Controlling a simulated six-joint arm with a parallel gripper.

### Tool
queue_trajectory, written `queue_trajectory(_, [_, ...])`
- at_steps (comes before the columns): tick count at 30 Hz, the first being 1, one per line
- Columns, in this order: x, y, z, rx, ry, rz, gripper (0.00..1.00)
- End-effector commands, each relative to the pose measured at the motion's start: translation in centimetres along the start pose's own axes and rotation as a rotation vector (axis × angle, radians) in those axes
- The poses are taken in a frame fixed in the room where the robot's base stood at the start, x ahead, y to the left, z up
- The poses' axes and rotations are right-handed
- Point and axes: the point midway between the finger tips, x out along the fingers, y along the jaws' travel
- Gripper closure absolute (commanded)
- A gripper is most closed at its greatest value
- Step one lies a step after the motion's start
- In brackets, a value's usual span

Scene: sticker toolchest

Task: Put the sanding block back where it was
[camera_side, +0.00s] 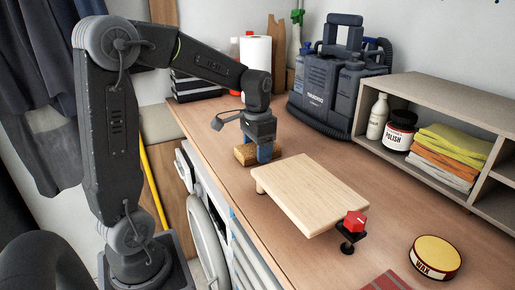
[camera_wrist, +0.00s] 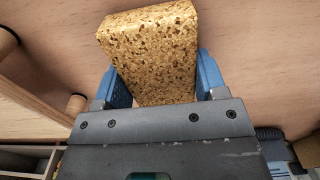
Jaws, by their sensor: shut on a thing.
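The sanding block (camera_side: 244,153) is a speckled cork-brown block at the left edge of the worktop in the side view. It fills the upper middle of the wrist view (camera_wrist: 150,48), between the two blue fingers. My gripper (camera_side: 264,153) points down and is shut on the block. The block is at or just above the worktop; I cannot tell if it touches. Its far side and the gripped part are partly hidden by the fingers.
A pale wooden board (camera_side: 308,190) on short legs stands just right of the block, with a red-knobbed clamp (camera_side: 354,222) at its corner. A wax tin (camera_side: 434,257) is at the front right. A shelf (camera_side: 455,100) and a dark blue machine (camera_side: 325,95) stand behind.

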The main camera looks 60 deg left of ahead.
Motion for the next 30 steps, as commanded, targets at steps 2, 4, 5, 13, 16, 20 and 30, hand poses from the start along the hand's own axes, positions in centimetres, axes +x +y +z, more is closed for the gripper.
queue_trajectory(2, [0.1, 0.0, 0.0, 0.000, 0.000, 0.000, 0.57])
queue_trajectory(4, [0.3, 0.0, 0.0, 0.000, -0.001, 0.000, 0.57])
queue_trajectory(5, [0.3, 0.0, 0.0, 0.000, 0.000, 0.000, 0.33])
queue_trajectory(13, [0.3, 0.0, 0.0, 0.000, 0.000, 0.000, 0.09])
queue_trajectory(16, [0.3, 0.0, 0.0, 0.000, 0.000, 0.000, 0.09])
queue_trajectory(20, [0.2, 0.0, 0.0, 0.000, 0.001, 0.000, 0.09])
queue_trajectory(30, [-4.9, -0.1, -0.1, 0.000, 0.006, -0.002, 0.09])
